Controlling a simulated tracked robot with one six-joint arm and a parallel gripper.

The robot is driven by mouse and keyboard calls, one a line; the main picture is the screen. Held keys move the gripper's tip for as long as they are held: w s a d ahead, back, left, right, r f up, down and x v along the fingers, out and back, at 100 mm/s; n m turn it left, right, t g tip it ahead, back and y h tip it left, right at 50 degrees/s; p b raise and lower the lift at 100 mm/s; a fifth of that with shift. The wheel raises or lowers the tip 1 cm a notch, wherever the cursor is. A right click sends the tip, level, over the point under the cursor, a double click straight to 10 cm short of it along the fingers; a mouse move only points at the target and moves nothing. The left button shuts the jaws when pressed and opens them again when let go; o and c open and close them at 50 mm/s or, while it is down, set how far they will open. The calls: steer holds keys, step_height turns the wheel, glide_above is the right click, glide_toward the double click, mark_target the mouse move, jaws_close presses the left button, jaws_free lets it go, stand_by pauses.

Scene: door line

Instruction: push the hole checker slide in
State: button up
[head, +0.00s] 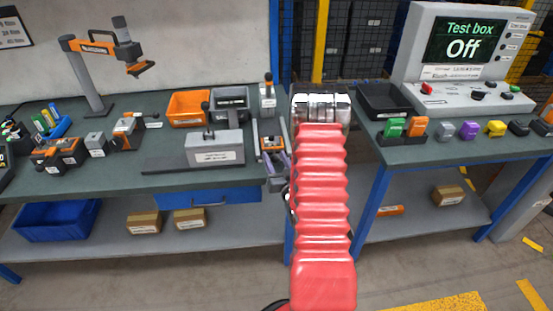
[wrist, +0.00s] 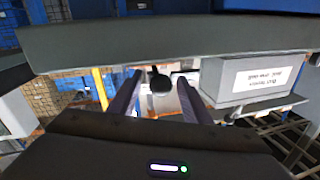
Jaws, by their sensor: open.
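The wrist view is upside down. My gripper (wrist: 160,76) is open there, with a dark round knob (wrist: 161,86) between its two fingers. A gap shows on both sides of the knob; I cannot tell how far it stands from the fingertips. An orange and grey fixture (head: 270,143) sits at the bench's front edge in the head view, just left of my red arm, and seems to carry this knob. It may be the hole checker; its label is not readable. In the head view my gripper (head: 276,161) is mostly hidden by my arm. How far the slide sits out cannot be told.
A grey labelled block with a lever (head: 213,150) stands close left of the fixture; its label also shows in the wrist view (wrist: 262,76). Behind are a dark grey unit (head: 232,102) and an orange bin (head: 188,107). A test box reading Off (head: 463,50) stands right.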

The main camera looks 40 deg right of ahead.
jaws_close()
stand_by(0.5)
